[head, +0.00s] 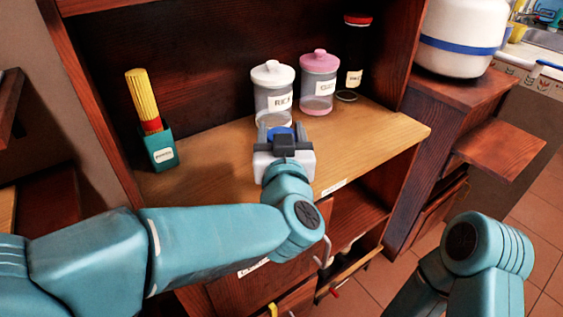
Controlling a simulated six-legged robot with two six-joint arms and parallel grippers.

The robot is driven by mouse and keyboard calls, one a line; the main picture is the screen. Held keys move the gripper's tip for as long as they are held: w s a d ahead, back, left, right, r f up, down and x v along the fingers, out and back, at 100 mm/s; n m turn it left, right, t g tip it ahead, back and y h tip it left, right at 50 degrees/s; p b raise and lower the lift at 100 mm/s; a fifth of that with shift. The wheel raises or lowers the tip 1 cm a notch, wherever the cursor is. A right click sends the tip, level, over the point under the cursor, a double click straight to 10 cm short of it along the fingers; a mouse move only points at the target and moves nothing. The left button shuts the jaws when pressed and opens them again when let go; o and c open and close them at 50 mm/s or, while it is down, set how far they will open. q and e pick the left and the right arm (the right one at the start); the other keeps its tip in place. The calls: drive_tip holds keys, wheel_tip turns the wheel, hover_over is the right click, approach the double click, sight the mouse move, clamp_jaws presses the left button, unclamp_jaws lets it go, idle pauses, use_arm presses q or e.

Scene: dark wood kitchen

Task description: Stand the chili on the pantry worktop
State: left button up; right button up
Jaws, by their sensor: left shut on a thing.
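My left gripper (281,130) reaches over the wooden worktop (215,160) of the pantry and is shut on a blue-topped thing (279,132). Only a bit of blue shows between the fingers; my gripper and wrist hide the rest. I cannot tell whether it is the chili, or whether its base touches the worktop. Part of my right arm shows at the lower right, but its gripper is not in view.
Behind my gripper stand a white-lidded jar (273,91), a pink-lidded jar (318,84) and a dark red-capped bottle (354,60). A teal box of spaghetti (160,148) stands at the left. The worktop's right front part is clear. Side walls bound the pantry.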

use_arm(q)
wheel_tip(320, 180, down, 6)
drive_tip(key=shift+w+r+b, duration=0.15)
drive_tip(key=shift+r+b, duration=0.05)
drive_tip(key=shift+b, duration=0.8)
drive_tip(key=o, duration=1.5)
